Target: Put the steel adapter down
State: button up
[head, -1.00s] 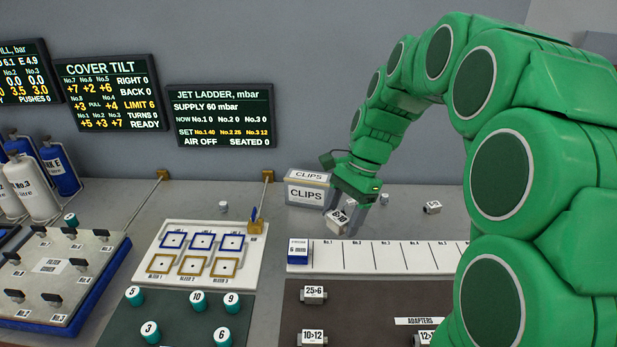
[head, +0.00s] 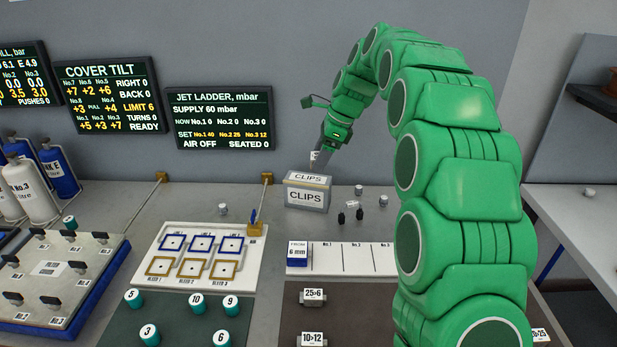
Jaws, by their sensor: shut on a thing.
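My gripper (head: 319,158) is shut on a steel adapter (head: 315,156) with a white label. It holds the adapter in the air just above the CLIPS box (head: 305,196). Only a small part of the adapter shows, and its label is too small to read. Whether it touches the box cannot be told. Two other adapters, marked 25>6 (head: 313,296) and 10>12 (head: 312,339), lie on the dark adapters mat (head: 345,320).
A white numbered strip (head: 374,257) with a blue 6 mm block (head: 298,254) at its left end lies in front of the box. Small pieces, including two black ones (head: 343,217), stand right of the box. My arm hides the right.

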jog(key=w+a+f, duration=0.1)
jog(key=w+f, duration=0.2)
jog(key=w, duration=0.4)
send_over(307, 178)
jog(key=d, duration=0.2)
jog(key=f, duration=0.6)
jog(key=shift+s+a, duration=0.25)
jog(key=shift+s, duration=0.15)
jog(key=shift+f, duration=0.1)
jog(key=shift+w, duration=0.1)
jog(key=shift+w+a+f, duration=0.1)
jog(key=shift+w+f, duration=0.15)
jog(key=shift+f, duration=1.65)
jog(key=shift+f, duration=0.1)
